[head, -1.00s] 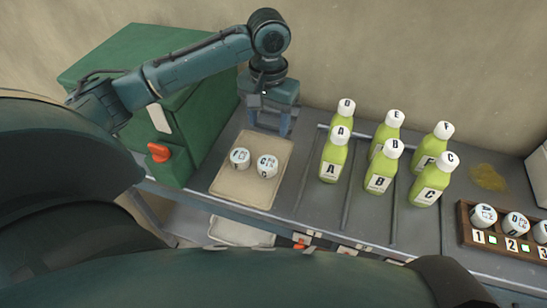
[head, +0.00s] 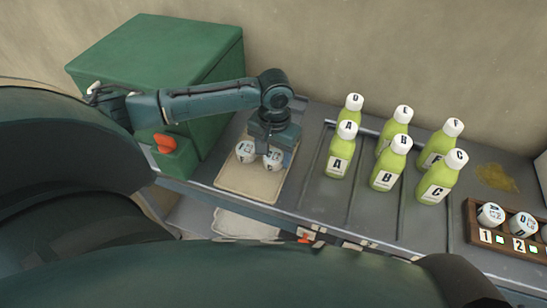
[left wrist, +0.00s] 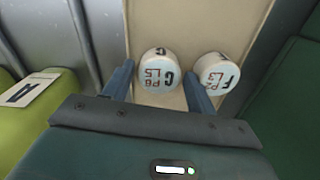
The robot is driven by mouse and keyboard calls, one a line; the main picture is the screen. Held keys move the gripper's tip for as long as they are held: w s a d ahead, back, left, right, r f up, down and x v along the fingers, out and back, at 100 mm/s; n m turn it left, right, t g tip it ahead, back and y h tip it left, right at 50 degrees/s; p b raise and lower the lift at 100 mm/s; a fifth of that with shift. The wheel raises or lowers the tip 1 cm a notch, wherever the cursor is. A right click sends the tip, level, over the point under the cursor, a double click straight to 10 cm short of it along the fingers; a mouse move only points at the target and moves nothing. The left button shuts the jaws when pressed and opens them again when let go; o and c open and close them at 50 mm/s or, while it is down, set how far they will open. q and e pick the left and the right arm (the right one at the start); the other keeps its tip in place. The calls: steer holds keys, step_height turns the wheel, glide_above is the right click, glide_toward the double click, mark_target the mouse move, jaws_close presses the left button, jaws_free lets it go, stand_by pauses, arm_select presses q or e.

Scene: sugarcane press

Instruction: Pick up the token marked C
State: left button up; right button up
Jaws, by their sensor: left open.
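Two white round tokens lie on a beige tray (head: 250,187) on the counter. The right token (head: 273,160) bears a letter that reads as C or G; I cannot tell which for sure. In the left wrist view this token (left wrist: 159,70) shows between my finger lines, with red characters beside the letter. The other token (head: 245,152), marked F, also shows in the left wrist view (left wrist: 217,74), just outside the right-hand finger. My left gripper (head: 268,150) is open, pointing down over the lettered token and partly hiding it. Contact cannot be told. My right gripper is not in view.
Several green bottles (head: 388,172) with lettered caps stand to the right of the tray. A green cabinet (head: 160,65) with an orange part (head: 168,143) stands left. A numbered brown rack (head: 510,257) with white tokens is at far right.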

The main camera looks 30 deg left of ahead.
arm_select(q)
steer(key=c, duration=0.8)
steer(key=shift+o, duration=0.2)
steer(key=shift+r, duration=0.15)
